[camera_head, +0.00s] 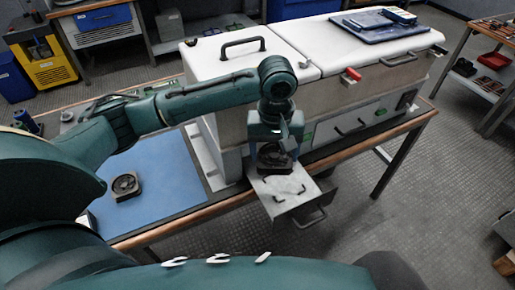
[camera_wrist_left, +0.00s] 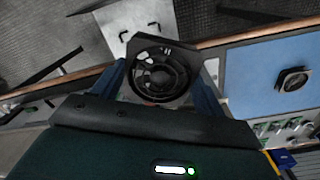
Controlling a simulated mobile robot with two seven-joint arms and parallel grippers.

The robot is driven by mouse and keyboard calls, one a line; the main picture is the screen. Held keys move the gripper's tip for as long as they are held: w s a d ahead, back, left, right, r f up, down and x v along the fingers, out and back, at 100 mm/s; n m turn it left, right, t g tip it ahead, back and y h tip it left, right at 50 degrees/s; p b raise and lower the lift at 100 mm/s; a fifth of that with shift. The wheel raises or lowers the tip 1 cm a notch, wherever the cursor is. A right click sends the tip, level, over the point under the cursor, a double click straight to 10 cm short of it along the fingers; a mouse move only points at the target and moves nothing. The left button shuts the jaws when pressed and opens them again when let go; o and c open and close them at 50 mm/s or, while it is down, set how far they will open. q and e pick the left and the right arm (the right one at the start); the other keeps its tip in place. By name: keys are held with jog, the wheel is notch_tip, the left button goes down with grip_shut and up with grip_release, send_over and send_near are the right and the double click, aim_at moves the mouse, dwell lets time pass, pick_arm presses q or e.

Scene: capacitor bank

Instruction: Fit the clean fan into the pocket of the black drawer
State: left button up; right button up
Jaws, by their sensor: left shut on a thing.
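My left gripper (camera_head: 273,148) points down over the pulled-out drawer (camera_head: 314,211) and is shut on a square black fan (camera_head: 270,160). In the left wrist view the fan (camera_wrist_left: 160,68) sits between the two blue fingers (camera_wrist_left: 160,84), its round grille facing the camera. The drawer's pale top, with black corner marks, shows beyond the fan in the left wrist view (camera_wrist_left: 122,30). The fan looks above this surface; the exact gap is hard to judge. A second fan (camera_head: 126,185) lies on the blue mat (camera_head: 165,175). My right gripper is out of view.
The white cabinet (camera_head: 232,70) stands behind the drawer, with handles on its lids and a blue tray (camera_head: 375,27) on top. The wooden bench edge (camera_head: 150,232) runs along the front. The floor right of the drawer is open.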

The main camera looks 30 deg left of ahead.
pick_arm(q)
jog(key=w+n+p, duration=0.1)
jog(key=n+p, duration=0.1)
jog(key=w+d+n+p, duration=0.1)
jog(key=w+d+r+n+p, duration=0.1)
jog(key=w+n+p, duration=0.1)
jog(key=shift+d+n+p, duration=0.1)
jog(key=shift+n+p, duration=0.2)
jog(key=shift+p, duration=0.05)
notch_tip(320, 180, down, 8)
jog(key=b, duration=0.3)
jog(key=shift+f+b, duration=0.15)
jog(key=shift+b, duration=0.15)
jog(key=shift+f+b, duration=0.85)
jog(key=shift+b, duration=0.2)
notch_tip(320, 180, down, 2)
jog(key=b, duration=0.3)
jog(key=shift+f, duration=0.2)
jog(key=shift+f+b, duration=0.4)
jog(key=shift+b, duration=0.25)
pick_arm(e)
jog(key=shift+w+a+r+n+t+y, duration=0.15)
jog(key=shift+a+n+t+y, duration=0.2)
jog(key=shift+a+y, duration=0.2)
pick_arm(q)
jog(key=shift+f, duration=0.1)
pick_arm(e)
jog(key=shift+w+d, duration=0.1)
